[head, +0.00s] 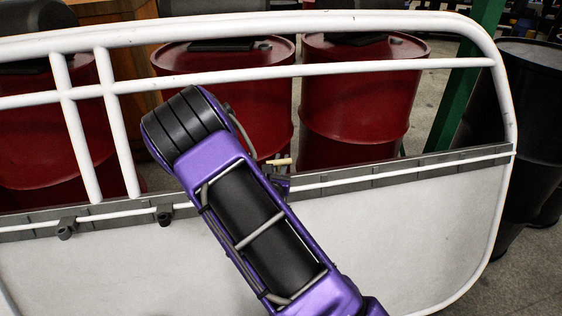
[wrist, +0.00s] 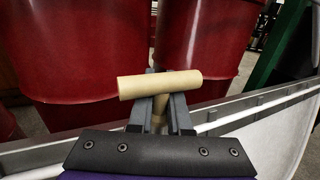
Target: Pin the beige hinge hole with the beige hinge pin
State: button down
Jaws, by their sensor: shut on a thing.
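The beige hinge pin shows in the wrist view (wrist: 160,85) as a beige T shape, its crossbar lying across the tips of my gripper (wrist: 160,104) and its stem running down between the fingers. My gripper is shut on it. In the head view a small beige piece of the pin (head: 279,162) shows beside my purple arm, just above the grey hinge strip; my arm hides most of the gripper there. I cannot make out a beige hinge hole in either view.
A grey hinge strip (head: 400,172) and a white rail run across the white panel (head: 420,230). Dark grey brackets (head: 66,227) sit on the strip at left. Red drums (head: 350,105) stand behind, with a black drum (head: 535,110) and green post (head: 468,85) at right.

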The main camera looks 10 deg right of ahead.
jog(key=shift+f+b, duration=2.1)
jog(key=shift+f, duration=0.9)
jog(key=shift+f+b, duration=1.55)
jog(key=shift+f, duration=0.85)
jog(key=c, duration=0.8)
grip_release()
jog(key=shift+o, duration=0.2)
jog(key=shift+s, duration=0.1)
jog(key=v, duration=1.7)
jog(key=shift+p, duration=0.45)
jog(key=shift+s+a, duration=0.1)
jog(key=shift+a, duration=0.05)
